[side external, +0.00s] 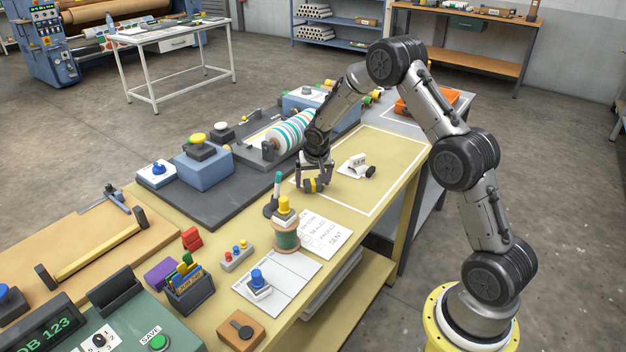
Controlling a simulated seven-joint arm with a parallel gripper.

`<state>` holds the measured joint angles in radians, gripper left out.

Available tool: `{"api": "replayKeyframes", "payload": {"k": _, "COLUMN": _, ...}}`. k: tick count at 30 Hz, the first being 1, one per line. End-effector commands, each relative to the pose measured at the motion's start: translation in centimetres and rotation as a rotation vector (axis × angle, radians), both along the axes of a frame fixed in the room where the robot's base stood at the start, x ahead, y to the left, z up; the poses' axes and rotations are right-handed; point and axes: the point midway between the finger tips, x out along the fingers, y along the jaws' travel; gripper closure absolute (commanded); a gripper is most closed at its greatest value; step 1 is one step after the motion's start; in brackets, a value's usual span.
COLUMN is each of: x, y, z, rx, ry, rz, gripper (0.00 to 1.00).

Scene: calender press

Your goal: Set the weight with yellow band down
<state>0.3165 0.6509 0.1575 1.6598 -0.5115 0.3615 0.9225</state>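The weight with yellow band (311,186) is a small dark piece with a yellow stripe. It is between the fingers of my gripper (314,181), which points down over the yellow tabletop. The fingers appear shut on it from both sides. The weight is at or just above the tabletop, inside the left part of a white-outlined rectangle (385,139). From this angle I cannot tell whether its underside touches the surface. The fingers hide part of it.
A white tag with a small dark-and-white piece (357,163) lies right of my gripper. A striped roller (293,131) stands behind on a grey base. A green spool with a yellow top (285,228) and a printed card (327,236) are nearer. The outlined area's right side is clear.

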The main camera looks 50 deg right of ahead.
Motion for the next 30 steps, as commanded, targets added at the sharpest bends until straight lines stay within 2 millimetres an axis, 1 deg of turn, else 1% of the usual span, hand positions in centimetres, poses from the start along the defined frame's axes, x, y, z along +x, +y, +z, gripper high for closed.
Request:
{"api": "replayKeyframes", "payload": {"k": 8, "x": 0.0, "y": 0.0, "z": 0.0, "rx": 0.000, "ry": 0.000, "rz": 0.000, "gripper": 0.06}}
{"api": "replayKeyframes", "payload": {"k": 11, "x": 0.0, "y": 0.0, "z": 0.5, "rx": -0.001, "ry": -0.002, "rz": 0.000, "gripper": 0.06}}
{"api": "replayKeyframes", "payload": {"k": 14, "x": -0.2, "y": 0.3, "z": 1.6, "rx": -0.001, "ry": -0.003, "rz": 0.001, "gripper": 0.06}}
{"api": "replayKeyframes", "payload": {"k": 16, "x": -0.6, "y": 0.7, "z": 2.7, "rx": -0.001, "ry": -0.003, "rz": 0.001, "gripper": 0.06}}
{"api": "replayKeyframes", "payload": {"k": 24, "x": -2.1, "y": 2.2, "z": 7.9, "rx": -0.001, "ry": -0.003, "rz": 0.001, "gripper": 0.06}}
{"api": "replayKeyframes", "payload": {"k": 27, "x": -2.6, "y": 2.7, "z": 9.4, "rx": -0.001, "ry": -0.003, "rz": 0.002, "gripper": 0.06}}
{"api": "replayKeyframes", "payload": {"k": 30, "x": -2.9, "y": 3.0, "z": 10.5, "rx": -0.001, "ry": -0.002, "rz": 0.000, "gripper": 0.06}}
